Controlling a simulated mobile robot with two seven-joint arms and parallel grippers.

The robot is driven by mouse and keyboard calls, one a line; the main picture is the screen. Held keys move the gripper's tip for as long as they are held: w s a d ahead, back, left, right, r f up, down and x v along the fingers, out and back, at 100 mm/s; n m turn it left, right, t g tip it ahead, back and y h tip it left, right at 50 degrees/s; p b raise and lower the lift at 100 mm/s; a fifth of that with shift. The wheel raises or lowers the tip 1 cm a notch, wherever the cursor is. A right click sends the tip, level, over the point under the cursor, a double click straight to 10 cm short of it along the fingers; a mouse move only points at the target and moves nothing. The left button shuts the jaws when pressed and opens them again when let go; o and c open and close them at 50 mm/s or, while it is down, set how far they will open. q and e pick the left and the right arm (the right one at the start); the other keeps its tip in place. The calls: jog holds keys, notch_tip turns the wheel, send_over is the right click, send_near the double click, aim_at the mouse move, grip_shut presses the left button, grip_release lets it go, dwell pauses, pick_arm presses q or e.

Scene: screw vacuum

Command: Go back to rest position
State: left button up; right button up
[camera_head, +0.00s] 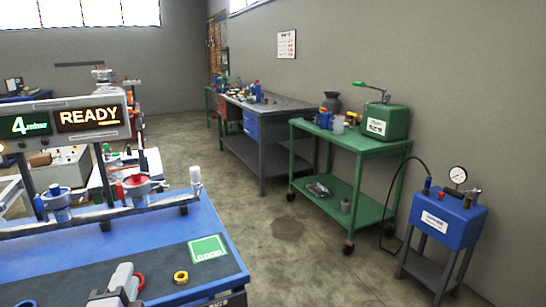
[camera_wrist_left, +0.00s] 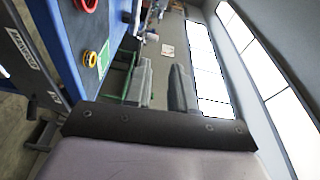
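My left gripper (camera_head: 122,278) shows at the bottom of the head view, over the front of the blue workbench (camera_head: 215,215). In the left wrist view its two grey fingers (camera_wrist_left: 160,85) stand apart, with nothing between them. A yellow nut-like ring (camera_head: 181,277) lies on the bench's dark mat, right of the gripper; it also shows in the left wrist view (camera_wrist_left: 90,58). A red ring (camera_head: 140,282) is close beside the gripper; I cannot tell if they touch. My right gripper is in neither view.
A lit READY sign (camera_head: 90,117) stands above a rail with blue and red fittings (camera_head: 137,186). A green cart (camera_head: 345,195) and a blue gauge unit (camera_head: 448,215) stand along the right wall. The floor between bench and cart is clear.

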pick_arm(q)
jog(key=s+d+f+n+g+h+p, duration=0.1)
jog(key=s+d+f+n+g+h, duration=0.2)
jog(key=s+f+n, duration=0.3)
jog(key=s+d+f+n+g+h+p, duration=0.2)
jog(key=s+f+n, duration=0.4)
jog(key=s+f, duration=0.7)
notch_tip(320, 180, down, 5)
jog(key=shift+s+d+f+g+h, duration=0.1)
jog(key=shift+s+d+g+h, duration=0.4)
jog(key=shift+g, duration=0.6)
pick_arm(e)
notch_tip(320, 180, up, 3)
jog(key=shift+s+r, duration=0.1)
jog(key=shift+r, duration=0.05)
